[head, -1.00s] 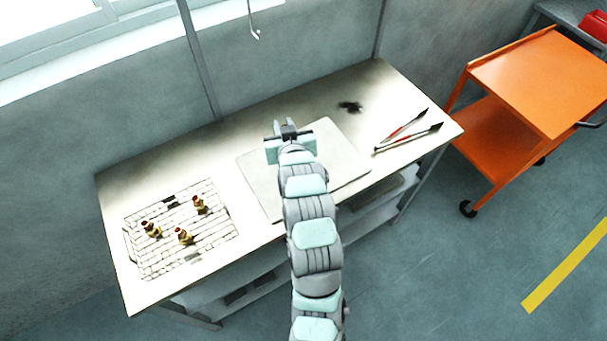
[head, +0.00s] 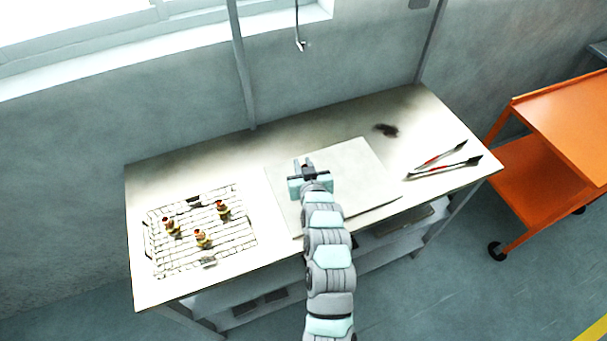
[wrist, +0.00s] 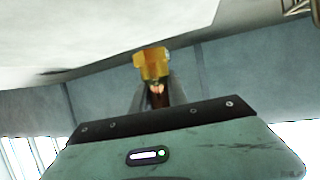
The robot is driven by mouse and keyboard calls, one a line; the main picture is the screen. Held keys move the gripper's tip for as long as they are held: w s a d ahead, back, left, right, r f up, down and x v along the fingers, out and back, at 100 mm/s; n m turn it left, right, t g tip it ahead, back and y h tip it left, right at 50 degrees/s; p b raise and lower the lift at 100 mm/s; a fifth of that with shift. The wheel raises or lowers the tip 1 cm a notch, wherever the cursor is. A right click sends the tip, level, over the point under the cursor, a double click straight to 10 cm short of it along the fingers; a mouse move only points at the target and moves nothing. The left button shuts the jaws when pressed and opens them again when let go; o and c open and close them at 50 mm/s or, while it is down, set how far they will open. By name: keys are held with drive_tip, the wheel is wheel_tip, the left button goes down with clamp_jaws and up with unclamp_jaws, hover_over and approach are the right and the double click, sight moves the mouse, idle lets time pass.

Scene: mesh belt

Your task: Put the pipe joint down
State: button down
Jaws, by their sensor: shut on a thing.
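My gripper (head: 308,168) is over the pale square board (head: 370,165) on the workbench. In the wrist view my gripper (wrist: 155,100) is shut on a yellow-brass pipe joint (wrist: 152,62), which sticks out past the fingertips with a small orange part between them. In the head view the held joint is hidden or too small to make out. I cannot tell whether it touches the board. Several similar brass and red joints (head: 202,238) are on the wire mesh belt (head: 180,268) at the left of the bench.
Two red-and-black tongs (head: 443,168) lie at the bench's right end. A dark smudge (head: 387,130) marks the back of the benchtop. A hook (head: 300,42) hangs above. An orange cart (head: 555,130) stands to the right. The right part of the board is clear.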

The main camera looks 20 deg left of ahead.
drive_tip(key=shift+f, duration=2.3)
drive_tip(key=shift+f, duration=0.1)
drive_tip(key=shift+f+b, duration=0.15)
drive_tip(key=shift+b, duration=0.15)
drive_tip(key=c, duration=1.3)
unclamp_jaws()
drive_tip(key=shift+r, duration=0.2)
